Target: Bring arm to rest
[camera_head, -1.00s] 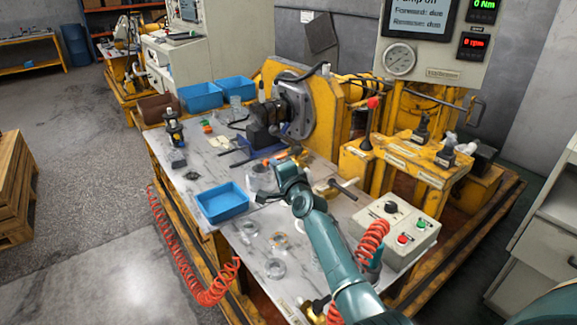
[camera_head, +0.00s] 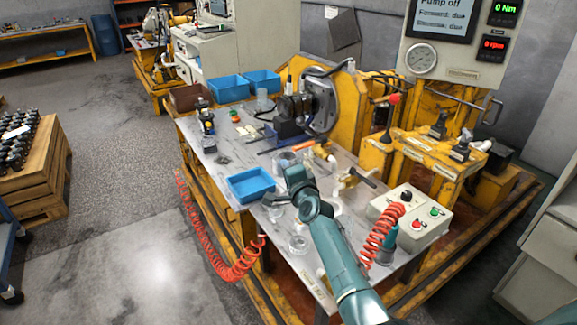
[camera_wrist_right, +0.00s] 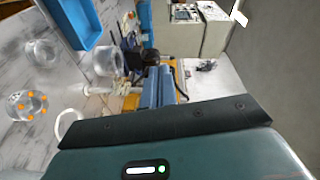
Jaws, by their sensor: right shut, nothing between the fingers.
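My right arm comes in from the lower right in the head view, over the front of the marble-look workbench (camera_head: 222,160). My right gripper (camera_head: 296,178) is above the bench, just right of a small blue tray (camera_head: 250,184), and is seen from behind, with its fingertips hard to make out. In the right wrist view its blue-grey fingers (camera_wrist_right: 159,88) are together with nothing between them. Clear round parts (camera_wrist_right: 107,60) lie on the bench beside the gripper. My left gripper is not in view.
A control box (camera_head: 408,217) with buttons and a coiled red hose (camera_head: 378,236) stand right of my arm. The motor fixture (camera_head: 321,104) stands behind the gripper. Blue bins (camera_head: 229,88) sit at the back.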

